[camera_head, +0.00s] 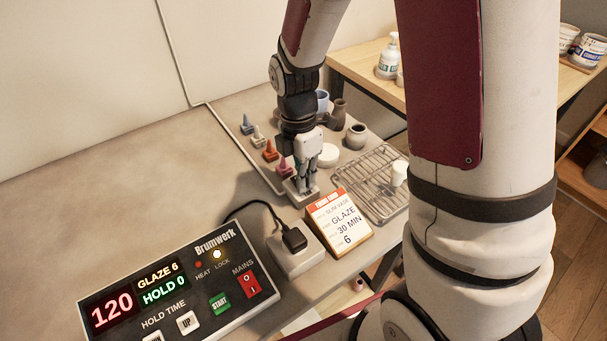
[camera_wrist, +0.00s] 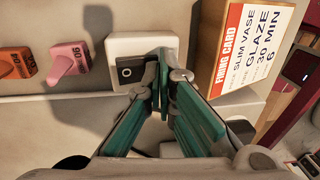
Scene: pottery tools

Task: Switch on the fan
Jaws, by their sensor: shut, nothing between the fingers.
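No fan shows in either view. A white switch box (camera_wrist: 143,42) with a black rocker switch (camera_wrist: 129,70) sits under my gripper in the wrist view. A small round mark shows on the rocker's left part; its right part is hidden behind my fingers. My gripper (camera_wrist: 165,72) is shut and empty, its tips over or against the right part of the rocker; I cannot tell whether they touch. In the head view my gripper (camera_head: 306,188) points down at the same switch box (camera_head: 296,200), which it mostly covers.
A firing card (camera_head: 338,216) stands close on the right of the switch box. A wire rack (camera_head: 372,185), small pots and several coloured cones (camera_head: 270,151) are nearby. A black plug in a white socket (camera_head: 297,258) and the Brumwerk control panel (camera_head: 185,285) are in front.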

